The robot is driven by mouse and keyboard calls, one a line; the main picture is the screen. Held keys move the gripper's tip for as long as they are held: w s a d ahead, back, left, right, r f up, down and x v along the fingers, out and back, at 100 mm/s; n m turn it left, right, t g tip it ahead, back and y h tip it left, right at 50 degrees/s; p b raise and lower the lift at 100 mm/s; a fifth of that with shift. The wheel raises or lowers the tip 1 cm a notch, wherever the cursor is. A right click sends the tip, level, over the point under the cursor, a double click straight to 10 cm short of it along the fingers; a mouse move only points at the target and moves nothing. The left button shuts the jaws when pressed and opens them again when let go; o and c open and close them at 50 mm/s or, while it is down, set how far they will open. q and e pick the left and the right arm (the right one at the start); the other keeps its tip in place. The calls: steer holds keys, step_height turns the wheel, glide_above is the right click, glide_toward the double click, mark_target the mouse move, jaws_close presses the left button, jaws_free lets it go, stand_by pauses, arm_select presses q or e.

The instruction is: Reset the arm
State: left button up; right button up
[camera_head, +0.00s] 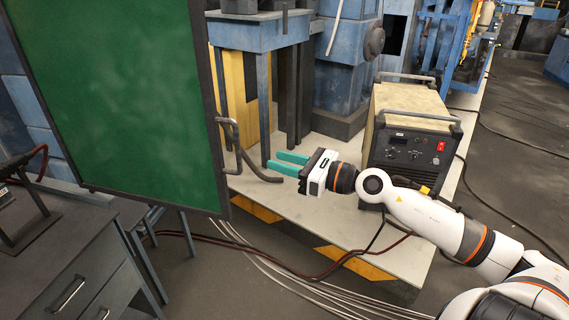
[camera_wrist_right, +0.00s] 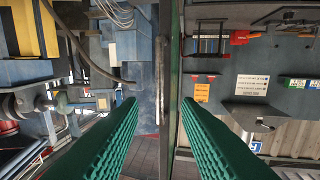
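My right gripper (camera_head: 273,160) reaches in from the right in the head view. Its two teal fingers point left towards the edge of the green panel (camera_head: 125,100). The fingers are apart, with nothing seen held between them. In the wrist view the right gripper (camera_wrist_right: 159,101) also shows its fingers spread, with the panel's thin edge (camera_wrist_right: 170,70) beyond the gap. A bent grey pipe (camera_head: 240,155) curves beside the panel's edge, close to the fingertips; I cannot tell if they touch. It also seems to show in the wrist view (camera_wrist_right: 75,45). My left gripper is out of view.
A welding machine (camera_head: 410,145) stands close behind my right forearm on the light platform (camera_head: 330,220). A blue stand (camera_head: 262,40) rises behind the gripper. A grey drawer cabinet (camera_head: 75,275) is at lower left. Cables (camera_head: 290,280) cross the floor.

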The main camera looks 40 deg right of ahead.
stand_by(0.4)
